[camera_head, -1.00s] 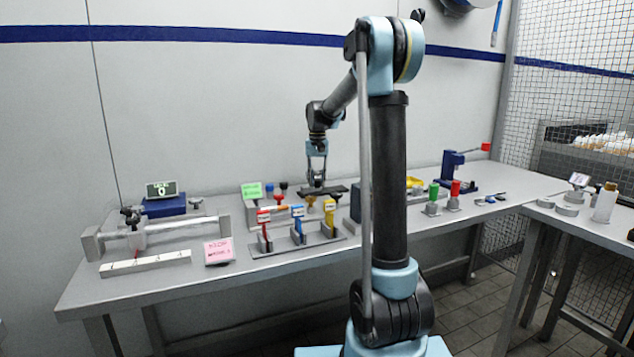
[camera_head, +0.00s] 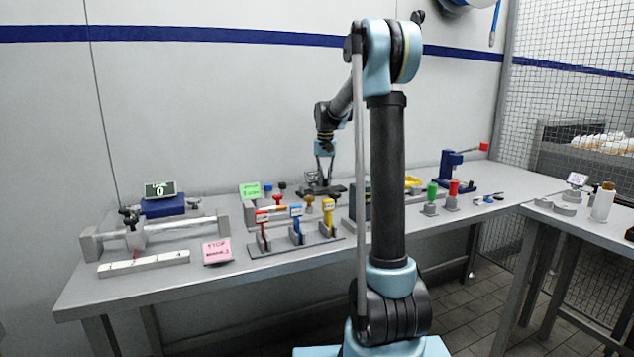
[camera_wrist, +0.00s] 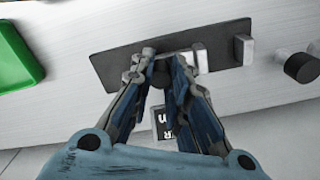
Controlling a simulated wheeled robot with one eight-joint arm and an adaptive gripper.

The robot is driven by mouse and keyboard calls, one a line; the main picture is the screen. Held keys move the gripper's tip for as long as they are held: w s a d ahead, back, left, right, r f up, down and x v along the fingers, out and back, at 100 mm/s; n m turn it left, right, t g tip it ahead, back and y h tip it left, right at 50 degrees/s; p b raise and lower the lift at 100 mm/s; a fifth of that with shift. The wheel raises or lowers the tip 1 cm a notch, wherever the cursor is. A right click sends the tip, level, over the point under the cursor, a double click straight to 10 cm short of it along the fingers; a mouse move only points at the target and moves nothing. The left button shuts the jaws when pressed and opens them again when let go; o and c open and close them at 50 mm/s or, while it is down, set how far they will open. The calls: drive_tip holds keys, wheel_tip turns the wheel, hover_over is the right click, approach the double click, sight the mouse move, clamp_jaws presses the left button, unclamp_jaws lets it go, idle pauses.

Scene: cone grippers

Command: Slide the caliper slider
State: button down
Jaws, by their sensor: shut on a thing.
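A low dark plate (camera_wrist: 125,66) with small light metal blocks on it, which looks like the caliper, lies on the table near the wall; it also shows in the head view (camera_head: 336,189). One light block (camera_wrist: 243,50) stands at its right end, and another (camera_wrist: 202,58) stands just right of my fingers. My gripper (camera_wrist: 162,66) reaches down over the plate, its fingertips shut on a small dark part, apparently the slider. The fingers hide most of that part. In the head view my gripper (camera_head: 324,178) is at the plate, partly behind other things.
A green sign (camera_head: 249,190) stands left of the plate. In front are red, blue and yellow levers (camera_head: 297,222). A rail device (camera_head: 175,229), a display (camera_head: 160,189) and a pink note (camera_head: 217,251) are at the left. A dark knob (camera_wrist: 303,67) is right of the plate.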

sight(329, 189)
drive_tip(key=shift+w+d, duration=0.25)
drive_tip(key=shift+d, duration=0.5)
drive_tip(key=c, duration=1.8)
unclamp_jaws()
drive_tip(key=shift+d, duration=0.1)
wheel_tip(329, 189, up, 12)
drive_tip(key=shift+w+f, duration=0.1)
